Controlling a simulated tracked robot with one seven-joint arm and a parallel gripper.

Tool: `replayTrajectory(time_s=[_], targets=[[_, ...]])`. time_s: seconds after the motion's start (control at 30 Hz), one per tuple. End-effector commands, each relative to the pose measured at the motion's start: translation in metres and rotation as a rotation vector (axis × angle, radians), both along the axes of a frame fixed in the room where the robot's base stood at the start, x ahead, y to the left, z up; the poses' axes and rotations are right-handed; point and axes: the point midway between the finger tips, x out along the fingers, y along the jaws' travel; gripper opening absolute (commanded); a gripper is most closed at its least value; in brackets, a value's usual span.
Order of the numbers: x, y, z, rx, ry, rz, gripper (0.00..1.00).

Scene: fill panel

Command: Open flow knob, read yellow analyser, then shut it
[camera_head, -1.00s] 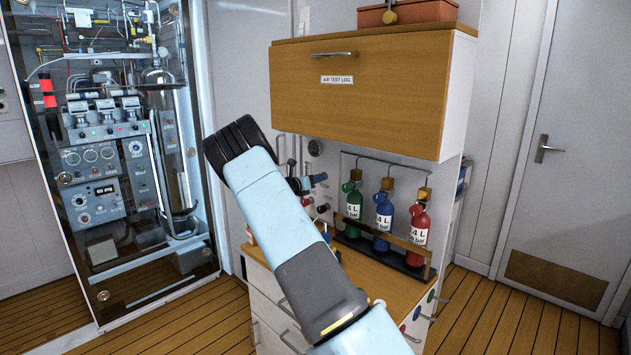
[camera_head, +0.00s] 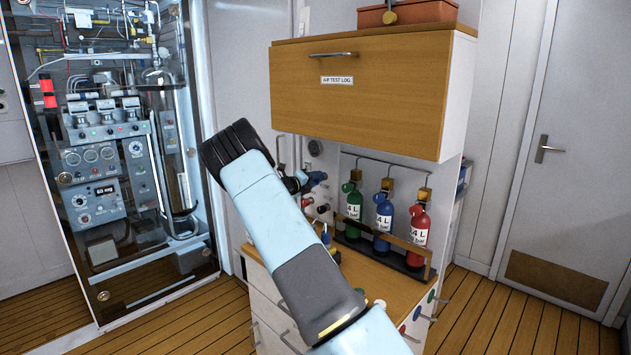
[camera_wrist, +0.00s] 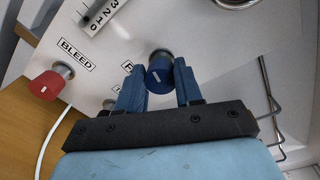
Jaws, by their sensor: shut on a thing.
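A blue knob (camera_wrist: 160,75) with a white mark on its face sits on a pale panel in the wrist view. My gripper (camera_wrist: 158,70) has its two blue fingers shut on this knob, one on each side. The label behind the knob is mostly covered; only an F shows. A flow scale (camera_wrist: 98,16) with numbers stands at the upper left of the panel. In the head view my gripper (camera_head: 312,181) is at the panel, partly hidden by my arm. I cannot make out a yellow analyser in either view.
A red knob (camera_wrist: 46,86) beside the BLEED label is left of my gripper. Green, blue and red bottles (camera_head: 384,215) stand in a rack on the right. A wooden cupboard (camera_head: 360,95) hangs above. A glass-fronted cabinet (camera_head: 120,150) stands at the left.

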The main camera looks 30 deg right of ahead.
Motion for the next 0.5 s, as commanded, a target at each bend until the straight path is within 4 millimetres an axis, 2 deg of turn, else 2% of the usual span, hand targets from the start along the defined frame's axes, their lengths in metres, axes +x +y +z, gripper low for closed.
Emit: replayTrajectory(time_s=[0.03,0.5], targets=[[0.0035,0.0044,0.001,-0.004,0.011,0.01,0.04],[0.0037,0.0053,0.0001,-0.014,0.042,0.011,0.04]])
